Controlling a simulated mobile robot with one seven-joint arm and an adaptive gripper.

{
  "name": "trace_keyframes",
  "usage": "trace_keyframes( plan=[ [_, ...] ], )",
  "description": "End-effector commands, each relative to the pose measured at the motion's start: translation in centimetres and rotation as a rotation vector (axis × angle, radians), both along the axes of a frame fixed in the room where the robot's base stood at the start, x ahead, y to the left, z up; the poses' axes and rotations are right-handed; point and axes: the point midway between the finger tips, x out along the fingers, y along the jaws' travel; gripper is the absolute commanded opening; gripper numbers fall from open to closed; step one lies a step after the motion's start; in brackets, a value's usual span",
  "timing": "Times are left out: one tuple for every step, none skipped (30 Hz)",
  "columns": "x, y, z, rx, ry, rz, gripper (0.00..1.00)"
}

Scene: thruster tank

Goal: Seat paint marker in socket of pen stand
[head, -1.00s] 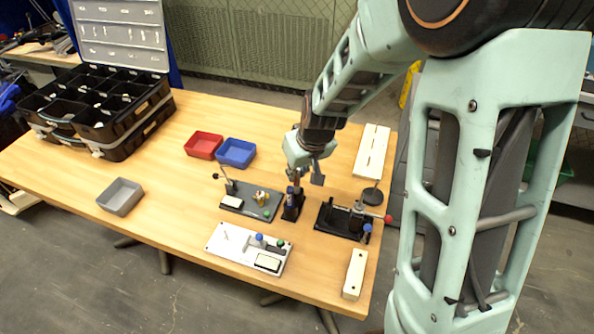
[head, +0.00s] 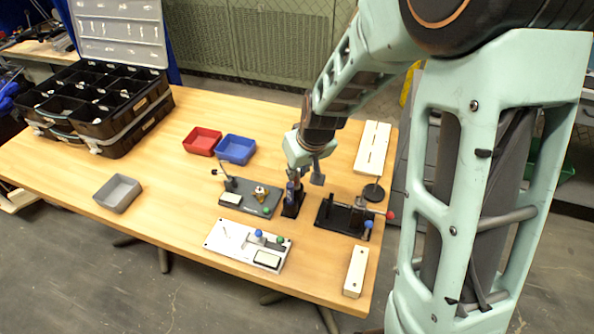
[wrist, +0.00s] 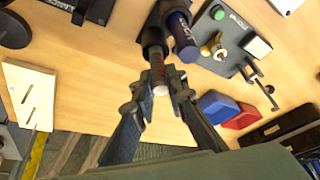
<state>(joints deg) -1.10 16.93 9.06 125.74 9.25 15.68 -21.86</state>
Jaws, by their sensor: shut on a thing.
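The black pen stand (head: 290,210) stands on the wooden table in the head view, just below my gripper (head: 298,176). In the wrist view, my gripper (wrist: 160,100) is shut on the paint marker (wrist: 157,68), a slim dark, reddish-marked barrel with a pale end between the fingertips. The marker's far end meets a black cylindrical part (wrist: 152,38) at the stand. How deep it sits inside is hidden. A thicker blue-and-black pen (wrist: 182,38) stands right beside it; its blue shows in the head view (head: 290,191).
A dark fixture plate (head: 234,206) lies close left of the stand and a black clamp fixture (head: 334,217) close right. A white-grey board (head: 225,240) lies in front. Red (head: 202,141) and blue (head: 236,149) bins stand behind.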

Motion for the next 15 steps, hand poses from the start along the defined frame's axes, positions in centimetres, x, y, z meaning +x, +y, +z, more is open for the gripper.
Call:
trace_keyframes(
  plan=[
    [0.02,0.00,-0.22,0.000,-0.001,0.000,0.00],
    [0.02,0.00,-0.26,0.000,-0.001,0.000,0.00],
    [0.03,0.00,-0.29,0.000,-0.001,0.000,0.00],
    [0.03,0.00,-0.29,0.000,-0.001,0.000,0.00],
    [0.02,0.00,-0.28,0.000,-0.001,0.000,0.00],
    [0.02,0.00,-0.25,0.000,-0.001,0.000,0.00],
    [0.02,0.00,-0.23,0.000,-0.001,0.000,0.00],
    [0.02,0.00,-0.22,0.000,-0.001,0.000,0.00],
    [0.02,0.00,-0.22,0.000,0.000,0.000,0.00],
    [0.02,0.00,-0.22,0.000,0.000,0.000,0.00],
    [0.02,0.00,-0.22,0.000,0.000,0.000,0.13],
    [0.02,0.00,-0.22,0.000,-0.001,0.000,0.18],
    [0.02,0.00,-0.22,0.000,0.000,0.000,0.21],
    [0.02,0.00,-0.22,0.000,-0.001,0.000,0.24],
    [0.01,0.01,-0.22,0.000,0.000,0.000,0.29]
  ],
)
